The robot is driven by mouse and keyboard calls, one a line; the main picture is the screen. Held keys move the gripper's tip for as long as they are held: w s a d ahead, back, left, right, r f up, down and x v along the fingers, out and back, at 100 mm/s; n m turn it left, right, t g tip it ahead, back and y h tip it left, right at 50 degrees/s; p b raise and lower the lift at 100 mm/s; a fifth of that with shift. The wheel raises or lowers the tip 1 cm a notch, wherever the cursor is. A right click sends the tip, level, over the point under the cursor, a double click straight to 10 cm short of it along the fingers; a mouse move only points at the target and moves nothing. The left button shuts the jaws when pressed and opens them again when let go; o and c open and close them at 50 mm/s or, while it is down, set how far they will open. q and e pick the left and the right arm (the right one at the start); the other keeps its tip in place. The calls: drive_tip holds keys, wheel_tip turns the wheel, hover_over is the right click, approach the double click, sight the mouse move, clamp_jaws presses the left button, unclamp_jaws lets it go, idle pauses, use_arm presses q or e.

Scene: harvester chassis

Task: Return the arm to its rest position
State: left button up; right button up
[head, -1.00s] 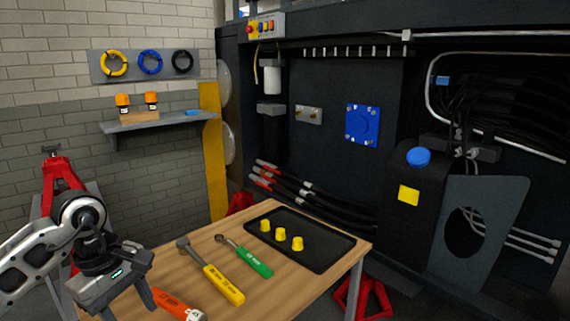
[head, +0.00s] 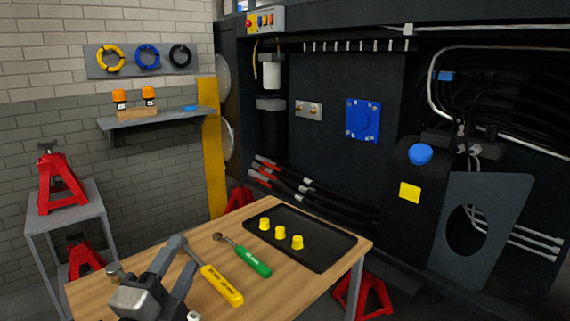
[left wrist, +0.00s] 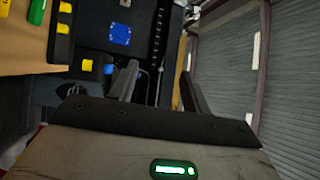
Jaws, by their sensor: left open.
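My left gripper (head: 185,258) is at the lower left of the head view, over the table's near part, with its fingers pointing away. In the left wrist view its two fingers (left wrist: 160,88) stand apart with nothing between them. The rest of my left arm is largely out of the head view. The yellow-handled tool (head: 222,285) lies on the table just right of the gripper, its head end partly covered by a finger. The green-handled tool (head: 253,261) lies farther right. The orange-handled tool is mostly hidden behind the gripper. My right gripper is not in view.
The wooden table (head: 218,236) holds a black tray (head: 325,245) with yellow caps (head: 280,233). A shelf (head: 160,120) hangs on the brick wall. The dark chassis (head: 330,80) rises behind the table.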

use_arm(q)
drive_tip(key=s+a+f+n+g+y, duration=0.1)
drive_tip(key=s+a+f+n+g, duration=0.1)
drive_tip(key=f+n, duration=0.2)
drive_tip(key=s+a+f+n+g+y, duration=0.1)
drive_tip(key=s+f+n+g+y, duration=0.1)
drive_tip(key=f, duration=0.4)
drive_tip(key=s+a+f+n+g+y, duration=0.2)
drive_tip(key=s+f+n+g, duration=0.2)
drive_tip(key=f+n, duration=0.1)
drive_tip(key=shift+a+f+n, duration=0.15)
drive_tip(key=shift+a+n, duration=0.2)
drive_tip(key=shift+n, duration=0.15)
drive_tip(key=s+d+f+n+g+h, duration=0.15)
drive_tip(key=s+f+n+g, duration=0.55)
drive_tip(key=s, duration=0.8)
drive_tip(key=w+d+f+m+t+h, duration=0.2)
drive_tip(key=w+d+f+t, duration=0.3)
drive_tip(key=w+d+f, duration=0.1)
drive_tip(key=shift+w+f+m+h, duration=0.15)
drive_tip(key=shift+f+m+h, duration=0.2)
drive_tip(key=shift+f+m, duration=0.05)
drive_tip(key=shift+d, duration=0.1)
